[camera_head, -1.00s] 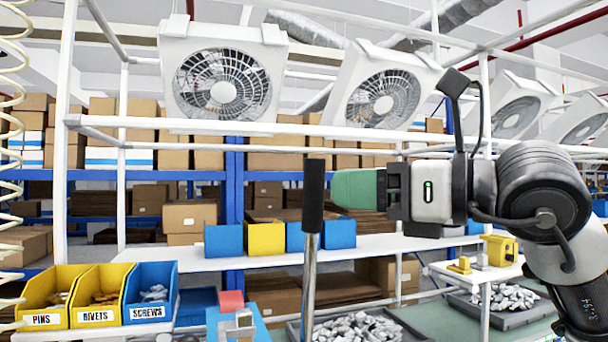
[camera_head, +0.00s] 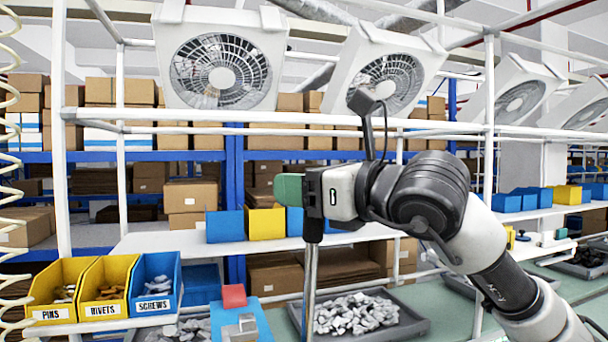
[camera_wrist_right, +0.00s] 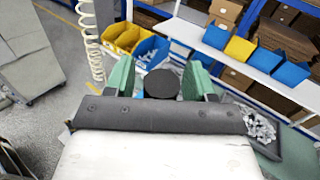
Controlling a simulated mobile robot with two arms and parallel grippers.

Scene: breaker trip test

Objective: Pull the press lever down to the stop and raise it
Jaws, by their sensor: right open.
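The press lever is an upright metal rod (camera_head: 310,285) with a black grip (camera_head: 313,229) on top, in the middle of the head view. My right gripper (camera_head: 291,190) is at the top of the grip, coming in from the right, and hides its upper end. In the right wrist view the round black end of the grip (camera_wrist_right: 162,84) lies between the two green finger pads, with a gap on each side. The right gripper is open and not closed on the grip. My left gripper is not in view.
Yellow and blue bins (camera_head: 103,292) marked pins, rivets and screws stand at the left. A red block (camera_head: 234,296) and grey parts sit on a blue piece left of the rod. A dark tray (camera_head: 410,325) of metal parts lies behind the rod. White frame rails cross behind.

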